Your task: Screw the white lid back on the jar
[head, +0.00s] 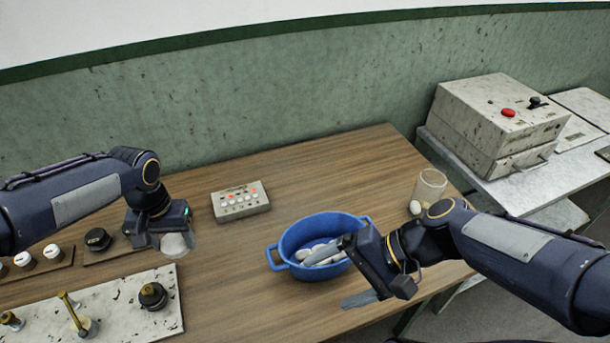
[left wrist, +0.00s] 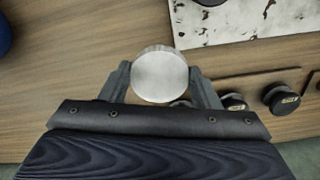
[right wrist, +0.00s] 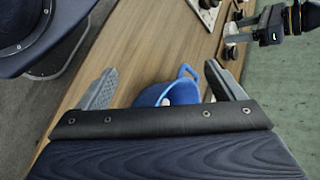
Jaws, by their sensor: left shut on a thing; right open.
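My left gripper (head: 176,238) is shut on a round, pale grey-white thing (head: 178,246) that looks like the white lid. In the left wrist view the lid (left wrist: 160,74) shows as a flat disc between the two fingers. It is held above the table, left of the middle. A clear glass jar (head: 431,185) stands at the table's far right, with no lid visible on it. My right gripper (head: 343,277) is open and empty, its fingers spread at the right side of the blue basin, well in front of the jar.
The blue basin (head: 278,250) holds several pale oval pieces. A small pale ovoid (head: 415,208) lies beside the jar. A button box (head: 240,202) stands at mid-table. Black and white knobs (head: 97,239) and a speckled plate (head: 130,306) occupy the left. Table between button box and jar is clear.

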